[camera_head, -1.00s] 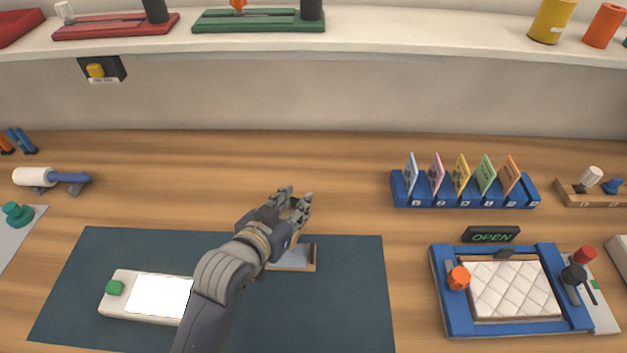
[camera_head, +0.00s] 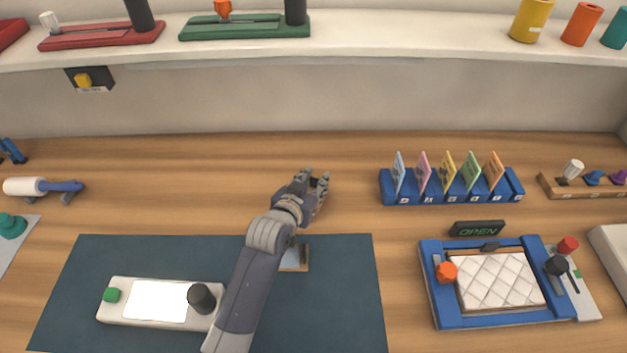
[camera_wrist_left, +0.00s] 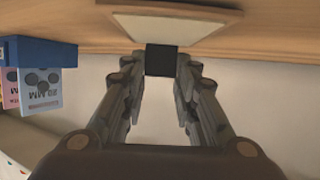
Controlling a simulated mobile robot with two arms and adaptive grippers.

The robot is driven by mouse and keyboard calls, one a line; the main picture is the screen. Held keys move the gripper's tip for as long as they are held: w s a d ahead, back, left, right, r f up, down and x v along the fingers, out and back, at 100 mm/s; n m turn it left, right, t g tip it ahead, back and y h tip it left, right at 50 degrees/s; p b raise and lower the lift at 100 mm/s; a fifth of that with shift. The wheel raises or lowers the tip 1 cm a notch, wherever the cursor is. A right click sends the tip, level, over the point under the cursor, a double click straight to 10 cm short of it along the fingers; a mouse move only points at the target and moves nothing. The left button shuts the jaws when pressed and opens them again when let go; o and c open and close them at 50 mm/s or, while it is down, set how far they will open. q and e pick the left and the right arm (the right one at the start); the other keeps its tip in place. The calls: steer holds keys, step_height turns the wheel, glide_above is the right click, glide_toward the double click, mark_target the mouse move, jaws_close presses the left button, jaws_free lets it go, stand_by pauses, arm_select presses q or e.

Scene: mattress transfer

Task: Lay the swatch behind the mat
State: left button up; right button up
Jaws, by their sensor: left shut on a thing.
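The dark blue mat (camera_head: 345,300) lies on the table at front centre. My left gripper (camera_head: 315,179) is beyond the mat's back edge, over bare wood. It is shut on a small, dark, square piece that I take as the swatch (camera_wrist_left: 161,60), seen between the fingertips in the left wrist view. In the head view the fingers mostly hide this piece, and I cannot tell if it touches the table. A small wood-framed plate (camera_head: 298,258) lies on the mat, partly behind my left arm. My right gripper is not in view.
A white device with a green knob (camera_head: 111,295) sits on the mat. A blue rack of cards (camera_head: 450,190) stands right of my gripper, with a blue frame holding a quilted pad (camera_head: 430,300) in front. Bare wood (camera_head: 210,190) is free behind the mat.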

arm_select(q)
steer(key=shift+f, duration=0.15)
steer(key=o, duration=1)
steer(key=v, duration=1.2)
steer(key=shift+b, duration=0.3)
